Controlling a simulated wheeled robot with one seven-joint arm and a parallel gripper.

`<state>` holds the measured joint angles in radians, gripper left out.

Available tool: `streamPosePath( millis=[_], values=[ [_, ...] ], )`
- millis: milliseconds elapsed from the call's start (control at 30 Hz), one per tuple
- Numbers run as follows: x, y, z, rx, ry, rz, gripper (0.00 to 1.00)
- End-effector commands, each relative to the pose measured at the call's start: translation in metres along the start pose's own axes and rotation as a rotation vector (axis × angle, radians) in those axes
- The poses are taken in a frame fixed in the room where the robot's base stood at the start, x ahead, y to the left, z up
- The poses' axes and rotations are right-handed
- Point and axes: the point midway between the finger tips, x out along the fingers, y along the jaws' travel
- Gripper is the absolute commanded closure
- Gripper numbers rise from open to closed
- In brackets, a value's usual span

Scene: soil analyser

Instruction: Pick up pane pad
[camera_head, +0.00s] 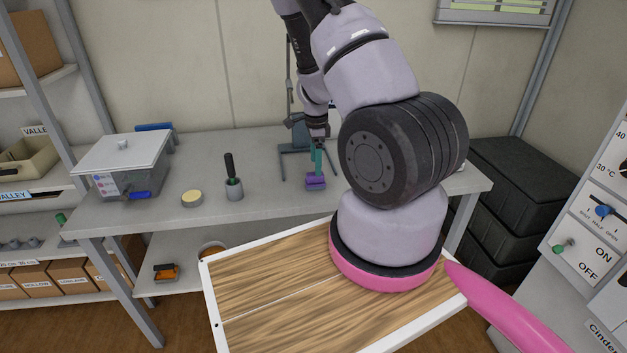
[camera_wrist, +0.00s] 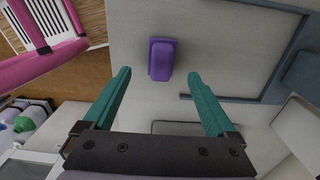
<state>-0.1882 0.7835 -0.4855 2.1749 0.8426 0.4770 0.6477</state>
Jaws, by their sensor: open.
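A purple block, which looks like the pane pad (camera_head: 316,183), lies on the grey table (camera_head: 262,195) near its middle. In the wrist view the purple pad (camera_wrist: 162,60) sits just beyond my fingertips, roughly centred between them. My gripper (camera_head: 318,160) hangs above the pad with its teal fingers pointing down at it. In the wrist view my gripper (camera_wrist: 158,78) is open, with nothing between the fingers. The gap between fingertips and pad is hard to judge.
A grey cup with a dark-handled tool (camera_head: 233,188), a pale yellow round pot (camera_head: 192,198) and a lidded grey box (camera_head: 122,165) stand left of the pad. A blue-grey stand (camera_head: 293,165) is close behind it. Black crates (camera_head: 515,195) are stacked right of the table.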

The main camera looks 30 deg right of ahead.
Motion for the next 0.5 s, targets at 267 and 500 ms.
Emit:
streamPosePath(
  millis=[267, 500],
  values=[
    [0.025, -0.001, 0.0, 0.0, 0.001, 0.002, 0.09],
    [0.059, -0.003, 0.001, 0.0, 0.0, 0.002, 0.09]
  ],
)
